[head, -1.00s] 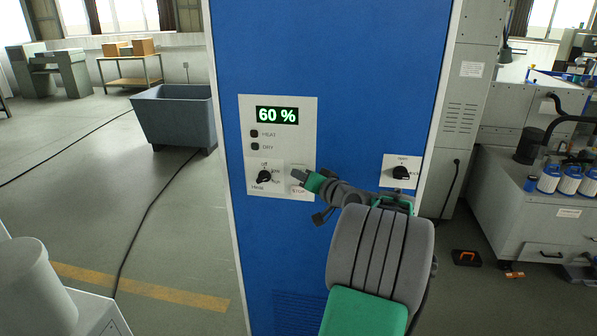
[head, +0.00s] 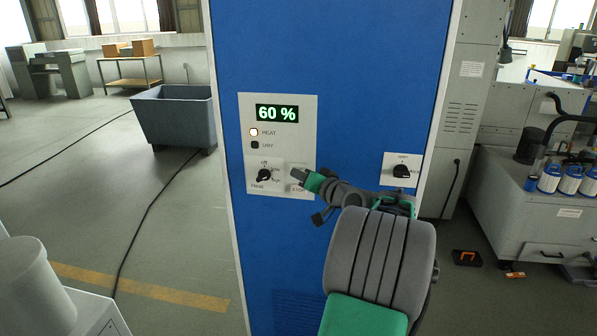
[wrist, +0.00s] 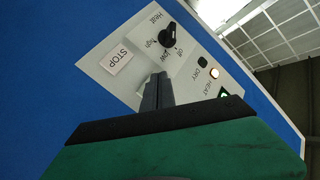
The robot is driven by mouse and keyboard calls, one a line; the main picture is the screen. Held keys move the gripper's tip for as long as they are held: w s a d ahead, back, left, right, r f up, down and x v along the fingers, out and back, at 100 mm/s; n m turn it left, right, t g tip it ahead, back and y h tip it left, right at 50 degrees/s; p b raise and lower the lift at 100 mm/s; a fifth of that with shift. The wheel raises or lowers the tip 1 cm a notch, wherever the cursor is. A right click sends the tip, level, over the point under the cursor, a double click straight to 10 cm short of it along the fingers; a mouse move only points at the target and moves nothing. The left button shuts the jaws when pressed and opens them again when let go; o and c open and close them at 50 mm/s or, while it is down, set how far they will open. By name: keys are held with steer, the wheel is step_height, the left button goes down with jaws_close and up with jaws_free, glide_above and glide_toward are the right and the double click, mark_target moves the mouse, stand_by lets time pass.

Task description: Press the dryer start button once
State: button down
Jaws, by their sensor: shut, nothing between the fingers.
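The HEAT lamp (head: 254,132) glows white, and the DRY lamp (head: 255,145) is dark. Both lamps show likewise in the wrist view. My gripper (head: 301,175) is shut and empty, its tips at the panel's lower right, just above the STOP label. In the wrist view my fingertips (wrist: 158,78) sit between the STOP plate (wrist: 118,60) and the lamps. A pale greenish edge shows beside them; the start button is largely hidden. Contact cannot be told.
A black heat knob (head: 264,176) is close left of my fingers. Another knob plate (head: 402,170) is to the right on the dryer. A grey tub (head: 175,118) stands on open floor at left; a bench (head: 550,215) with blue-white canisters is at right.

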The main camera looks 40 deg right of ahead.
steer(key=shift+s+a, duration=0.1)
steer(key=shift+s+a+b, duration=0.45)
steer(key=shift+s+a, duration=0.35)
steer(key=shift+a, duration=0.2)
steer(key=shift+s+a+b, duration=0.45)
steer(key=shift+s+a, duration=0.3)
steer(key=shift+a, duration=0.25)
steer(key=shift+f, duration=0.1)
